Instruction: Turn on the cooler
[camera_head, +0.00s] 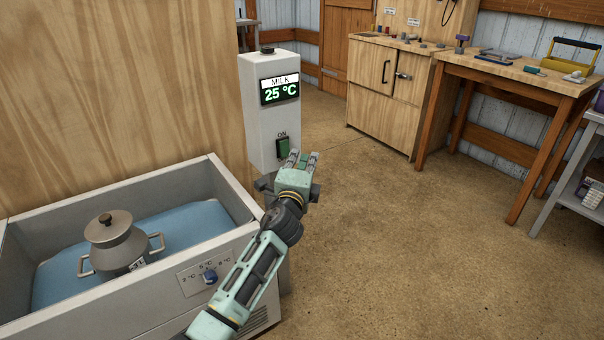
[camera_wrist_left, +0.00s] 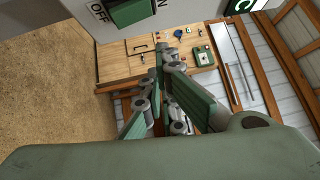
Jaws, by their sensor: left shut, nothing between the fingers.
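The cooler (camera_head: 236,254) is a pale tub with blue liquid, at the lower left. A metal pot (camera_head: 117,243) stands in it. Its front panel carries a blue knob (camera_head: 209,277) with temperature marks. Behind the tub stands a pale control column (camera_head: 258,120) whose display (camera_head: 280,90) reads MILK 25 °C. A green switch (camera_head: 283,147) sits below, under ON. In the left wrist view the switch (camera_wrist_left: 130,12) lies between OFF and ON; its rocker position is unclear. My left gripper (camera_head: 304,157) is shut and empty, just right of the switch, with no clear contact. My right gripper is out of view.
A wooden wall panel (camera_head: 110,90) rises behind the tub. A wooden cabinet (camera_head: 385,92) and a workbench (camera_head: 515,75) with tools stand at the back right. A grey shelf (camera_head: 575,180) is at the right edge. The middle floor is clear.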

